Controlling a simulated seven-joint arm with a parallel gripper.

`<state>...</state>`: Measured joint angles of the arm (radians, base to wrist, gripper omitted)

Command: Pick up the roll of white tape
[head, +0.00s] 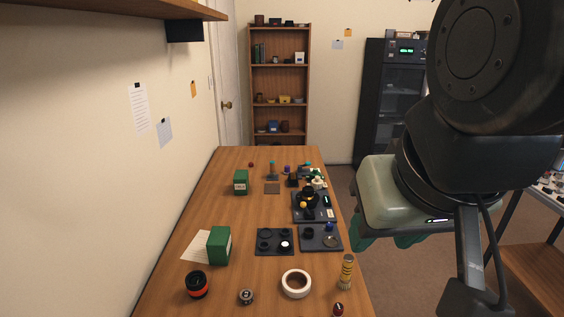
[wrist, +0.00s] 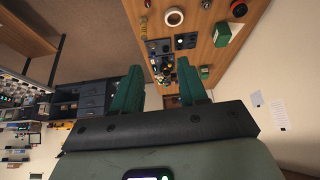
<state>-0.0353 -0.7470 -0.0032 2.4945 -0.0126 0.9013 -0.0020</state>
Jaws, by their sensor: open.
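The roll of white tape (head: 296,283) lies flat near the front of the wooden table, its round hole facing up. It also shows in the wrist view (wrist: 174,17) at the top, beyond the fingertips. My gripper (head: 390,240) hangs off the right side of the table, well apart from the tape. Its two green fingers are spread and empty in the wrist view (wrist: 162,80).
Near the tape stand a striped cylinder (head: 346,271), a red and black round part (head: 197,284), a small metal knob (head: 246,297) and a dark red bulb (head: 338,309). A green box (head: 219,245) and dark trays (head: 275,241) sit behind.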

